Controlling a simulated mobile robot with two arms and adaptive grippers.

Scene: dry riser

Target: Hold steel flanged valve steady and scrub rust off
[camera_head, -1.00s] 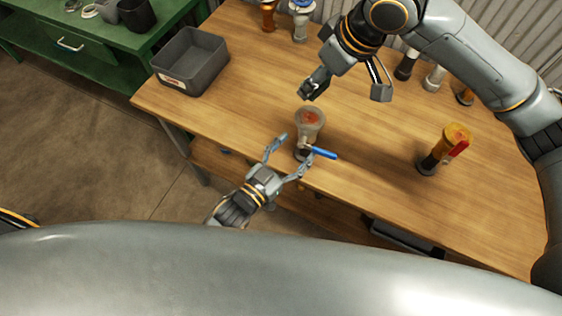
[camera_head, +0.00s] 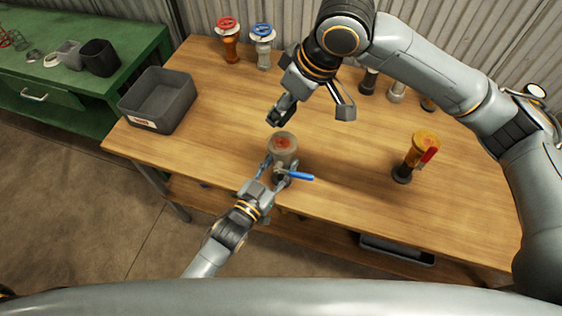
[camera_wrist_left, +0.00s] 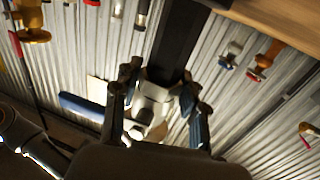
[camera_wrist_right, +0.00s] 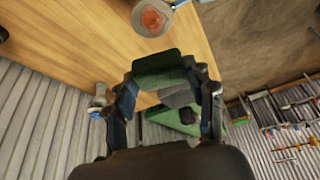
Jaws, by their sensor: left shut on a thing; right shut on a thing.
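The steel flanged valve (camera_head: 283,146) stands upright near the bench's front edge, with an orange-brown rust patch on its top flange and a blue lever (camera_head: 297,176). The flange also shows in the right wrist view (camera_wrist_right: 152,18). My left gripper (camera_head: 276,172) is shut on the valve's lower body from the front; the left wrist view shows the pale body (camera_wrist_left: 150,112) between its fingers. My right gripper (camera_head: 312,108) is above and behind the valve, apart from it. It is shut on a green pad (camera_wrist_right: 157,66), seen in the right wrist view and largely hidden in the head view.
A yellow-orange valve with a red lever (camera_head: 421,150) stands to the right on the wooden bench (camera_head: 215,140). A grey bin (camera_head: 160,100) is at the left. Red-wheel (camera_head: 229,40) and blue-wheel (camera_head: 262,45) valves stand at the back.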

